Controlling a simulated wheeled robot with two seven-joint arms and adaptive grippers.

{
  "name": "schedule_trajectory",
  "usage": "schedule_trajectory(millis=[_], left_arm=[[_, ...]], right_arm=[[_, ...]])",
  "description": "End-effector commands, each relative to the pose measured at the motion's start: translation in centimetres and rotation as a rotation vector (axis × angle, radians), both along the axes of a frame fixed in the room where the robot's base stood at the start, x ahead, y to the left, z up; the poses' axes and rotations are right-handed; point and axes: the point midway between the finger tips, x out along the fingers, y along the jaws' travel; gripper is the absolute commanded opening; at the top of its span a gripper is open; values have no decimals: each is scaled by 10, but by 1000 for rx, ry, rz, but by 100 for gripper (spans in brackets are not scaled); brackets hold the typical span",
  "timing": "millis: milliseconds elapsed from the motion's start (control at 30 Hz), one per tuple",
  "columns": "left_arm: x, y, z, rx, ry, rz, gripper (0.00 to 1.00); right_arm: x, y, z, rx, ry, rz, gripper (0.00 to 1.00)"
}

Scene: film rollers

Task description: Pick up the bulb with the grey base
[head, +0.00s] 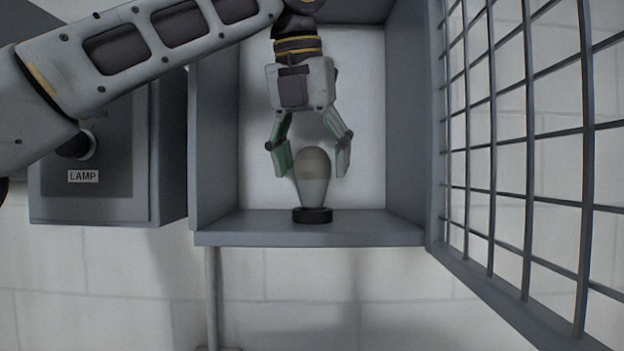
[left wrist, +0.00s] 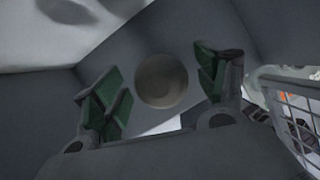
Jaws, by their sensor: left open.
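A pale grey bulb (head: 313,181) stands upright, wide end up, in a dark round holder (head: 312,215) on the floor of a grey open box. The holder hides the bulb's lower end, so I cannot tell its base colour. My left gripper (head: 312,160) points down from above, open, with its green-padded fingers on either side of the bulb's top and a gap on each side. In the left wrist view the bulb's round top (left wrist: 161,81) sits between the two open fingers (left wrist: 160,90). My right gripper is not in view.
The box (head: 215,140) has side walls close to the gripper on both sides. A barred mesh door (head: 530,142) stands open at the right. A grey control box labelled LAMP (head: 83,176) with a dark knob (head: 76,147) is at the left. The space in front is clear.

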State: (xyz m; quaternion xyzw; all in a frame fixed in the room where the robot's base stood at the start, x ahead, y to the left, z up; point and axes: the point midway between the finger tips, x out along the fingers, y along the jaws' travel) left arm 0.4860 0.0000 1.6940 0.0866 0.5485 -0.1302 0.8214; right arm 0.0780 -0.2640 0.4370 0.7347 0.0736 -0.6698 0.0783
Motion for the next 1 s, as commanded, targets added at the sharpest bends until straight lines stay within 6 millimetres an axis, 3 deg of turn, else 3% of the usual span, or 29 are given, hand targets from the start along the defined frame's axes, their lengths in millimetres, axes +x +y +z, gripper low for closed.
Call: schedule_trajectory(millis=[667, 1000], left_arm=[[3, -1, -9, 0, 0, 0, 71], [3, -1, -9, 0, 1, 0, 28]], right_arm=[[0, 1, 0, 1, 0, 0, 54], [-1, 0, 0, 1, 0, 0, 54]])
